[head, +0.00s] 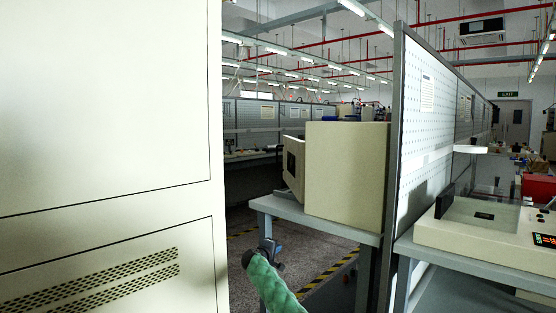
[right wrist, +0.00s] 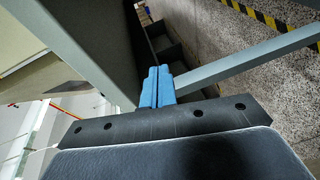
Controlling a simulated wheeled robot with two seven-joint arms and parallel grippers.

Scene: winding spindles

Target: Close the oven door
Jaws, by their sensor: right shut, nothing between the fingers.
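A beige box-shaped oven (head: 345,170) stands on a grey table (head: 330,224) near the middle of the head view. Its door (head: 294,172), with a dark window, is on the left side and seems to stand ajar, seen nearly edge-on. My right gripper (head: 266,246), on a green-sleeved arm, is low and left of the oven, below the door and beside the table's left end. Its blue fingertips (right wrist: 157,88) are together and empty in the right wrist view. My left gripper is not in view.
A large beige cabinet (head: 110,90) with a vented lower panel fills the left foreground. A perforated partition (head: 428,130) stands right of the oven. A bench with a beige device (head: 470,232) is at far right. Open floor with yellow-black tape (head: 325,268) shows beyond the gripper.

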